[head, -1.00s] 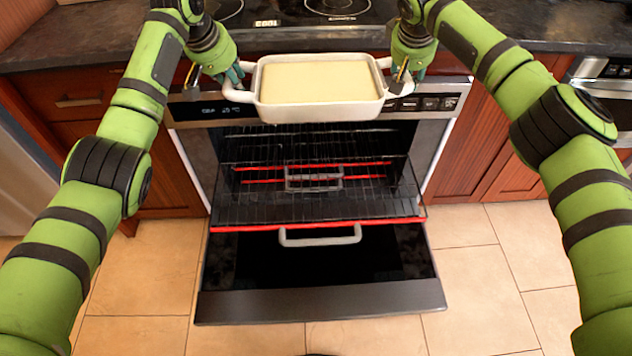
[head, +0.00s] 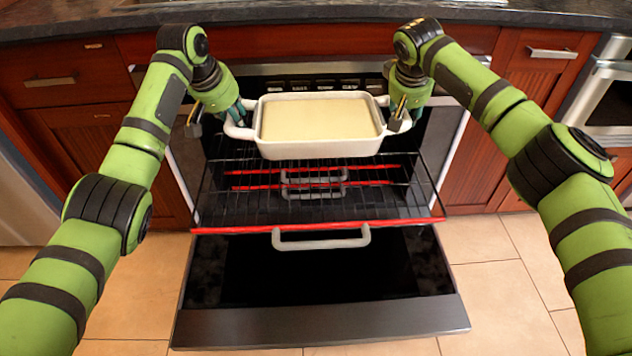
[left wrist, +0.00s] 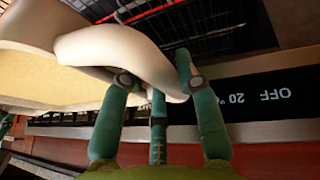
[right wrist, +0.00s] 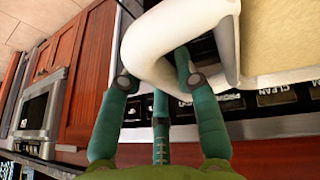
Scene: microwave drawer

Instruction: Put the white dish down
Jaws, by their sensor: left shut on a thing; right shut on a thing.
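The white dish (head: 318,149) is rectangular, with a loop handle at each end and a pale yellow filling. It is level in the head view, over the back of the pulled-out oven rack (head: 316,214). My left gripper (head: 238,118) is shut on the dish's left handle, which also shows between the fingers in the left wrist view (left wrist: 125,55). My right gripper (head: 402,112) is shut on the right handle, seen in the right wrist view (right wrist: 165,50). The dish hides the rack's back part, and I cannot tell how high above the rack it is.
The oven door (head: 320,327) is folded down open below the rack. The rack has a red front edge and a grey handle (head: 320,242). The dark countertop (head: 290,15) runs above the oven. Wooden cabinets (head: 75,145) stand on both sides.

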